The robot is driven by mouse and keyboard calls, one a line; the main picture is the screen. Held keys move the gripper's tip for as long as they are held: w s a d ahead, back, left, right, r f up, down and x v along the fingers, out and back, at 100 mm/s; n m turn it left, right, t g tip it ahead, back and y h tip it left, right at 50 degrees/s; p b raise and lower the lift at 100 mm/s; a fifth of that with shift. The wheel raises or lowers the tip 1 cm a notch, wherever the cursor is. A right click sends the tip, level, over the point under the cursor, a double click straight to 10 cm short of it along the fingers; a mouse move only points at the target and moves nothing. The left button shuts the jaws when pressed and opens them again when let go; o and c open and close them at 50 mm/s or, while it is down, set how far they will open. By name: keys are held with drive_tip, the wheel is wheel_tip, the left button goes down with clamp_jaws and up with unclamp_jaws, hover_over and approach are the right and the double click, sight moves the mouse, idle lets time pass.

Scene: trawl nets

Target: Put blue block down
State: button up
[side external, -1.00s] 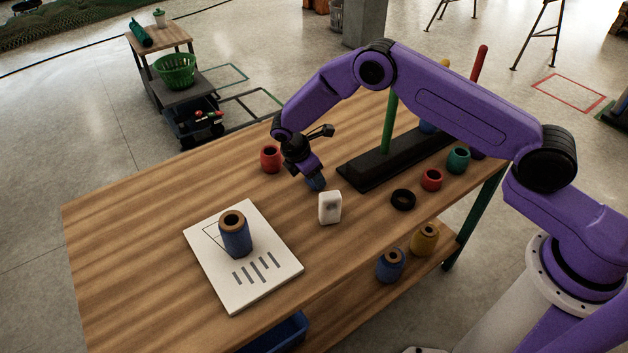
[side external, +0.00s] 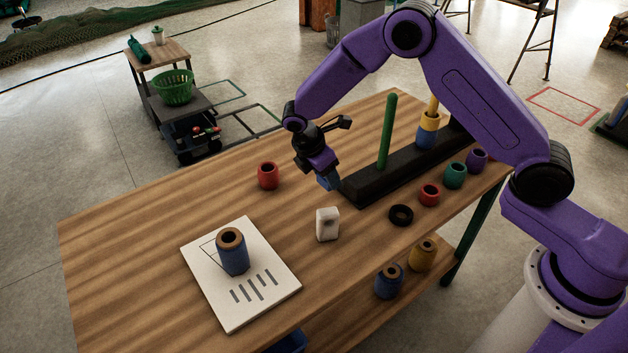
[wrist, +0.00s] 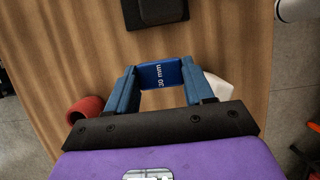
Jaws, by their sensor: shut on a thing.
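The blue block (wrist: 160,76) with "30 mm" printed on it is between my fingertips in the wrist view. My gripper (wrist: 155,84) is shut on it. In the side view my gripper (side external: 328,181) is above the wooden table (side external: 150,230), close to the near-left end of the black peg base (side external: 365,190). The block is mostly hidden there by the blue fingers. The block appears to be held above the table; the exact gap is unclear.
A white block (side external: 327,224) stands in front of my gripper and a red spool (side external: 268,175) to its left. A green peg (side external: 387,132) rises from the base. A blue spool (side external: 233,252) stands on a white board (side external: 215,300). Table between them is bare.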

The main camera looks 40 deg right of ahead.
drive_tip(key=s+d+r, duration=0.2)
drive_tip(key=s+r, duration=0.2)
drive_tip(key=s, duration=0.5)
drive_tip(key=s+a+n+t+y, duration=0.1)
drive_tip(key=s+a+n+y, duration=0.25)
drive_tip(key=a+n, duration=0.7)
drive_tip(key=s+a+n+t+y, duration=0.15)
drive_tip(key=s+a+n, duration=0.45)
drive_tip(key=a, duration=0.7)
drive_tip(key=s+a+n+t+y, duration=0.1)
drive_tip(key=s+a+n+y, duration=0.2)
drive_tip(key=a+n, duration=0.75)
drive_tip(key=w+a+f, duration=0.2)
drive_tip(key=a+f, duration=0.1)
drive_tip(key=a, duration=0.1)
drive_tip(key=w+a+f, duration=0.3)
drive_tip(key=a, duration=0.1)
drive_tip(key=w+a+f, duration=0.3)
drive_tip(key=a, duration=0.1)
drive_tip(key=shift+f, duration=0.2)
drive_tip(key=shift+a+f, duration=0.1)
drive_tip(key=shift+f, duration=1.6)
drive_tip(key=shift+f, duration=0.1)
